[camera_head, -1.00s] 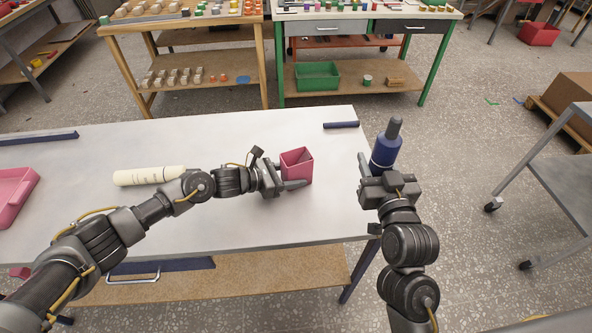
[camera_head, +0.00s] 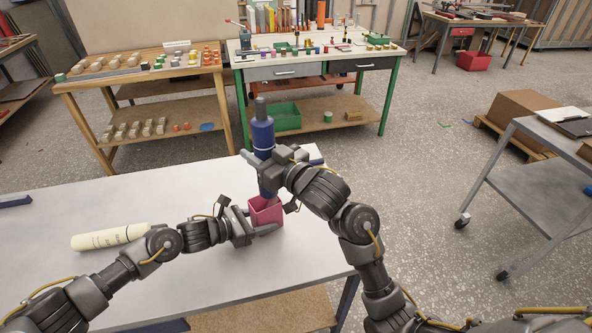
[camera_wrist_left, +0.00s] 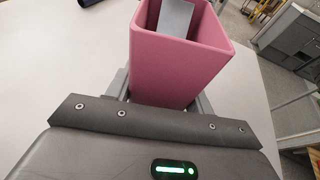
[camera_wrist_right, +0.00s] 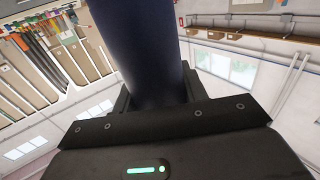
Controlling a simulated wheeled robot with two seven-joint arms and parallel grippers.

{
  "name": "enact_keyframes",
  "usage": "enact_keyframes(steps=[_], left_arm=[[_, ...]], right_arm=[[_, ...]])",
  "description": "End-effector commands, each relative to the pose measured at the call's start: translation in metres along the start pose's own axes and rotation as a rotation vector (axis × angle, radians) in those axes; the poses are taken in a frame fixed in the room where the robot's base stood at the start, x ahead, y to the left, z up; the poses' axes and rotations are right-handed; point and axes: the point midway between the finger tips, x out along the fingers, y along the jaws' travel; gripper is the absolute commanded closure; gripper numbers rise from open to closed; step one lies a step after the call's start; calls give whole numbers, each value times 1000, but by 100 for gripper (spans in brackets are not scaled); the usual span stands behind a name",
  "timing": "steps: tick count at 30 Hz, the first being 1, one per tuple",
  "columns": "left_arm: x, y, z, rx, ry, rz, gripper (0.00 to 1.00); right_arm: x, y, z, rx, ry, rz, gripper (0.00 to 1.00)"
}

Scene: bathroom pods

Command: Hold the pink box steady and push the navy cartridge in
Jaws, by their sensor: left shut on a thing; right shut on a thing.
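The pink box (camera_head: 266,214) stands open-topped near the right part of the pale table. My left gripper (camera_head: 257,222) is shut on it, with fingers on both sides. In the left wrist view the box (camera_wrist_left: 180,60) shows a grey piece inside, and no navy shows there. My right gripper (camera_head: 262,166) is shut on the navy cartridge (camera_head: 263,133) and holds it roughly upright, dark narrow end up. Its lower end (camera_head: 267,188) is just above the box opening in the head view; whether it touches or enters is unclear. The cartridge body (camera_wrist_right: 142,50) fills the middle of the right wrist view.
A cream bottle (camera_head: 108,237) lies on the table (camera_head: 60,280) left of the box. A navy bar (camera_head: 15,201) is at the table's left edge. A workbench with a green bin (camera_head: 286,117) stands behind, and a grey cart (camera_head: 530,180) at right.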

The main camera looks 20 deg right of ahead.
Motion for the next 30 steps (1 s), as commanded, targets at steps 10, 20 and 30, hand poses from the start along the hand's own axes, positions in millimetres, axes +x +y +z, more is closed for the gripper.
enact_keyframes(steps=[10, 20, 30], left_arm=[[0, 0, -1, -1, 1, 0, 69], [0, 0, -1, -1, 1, -1, 69], [0, 0, 0, -1, 1, -1, 69]], right_arm=[[18, -8, -7, 3, 2, -58, 97], [17, -7, 15, 4, 1, -56, 97], [17, -7, 34, 2, 2, -56, 97]])
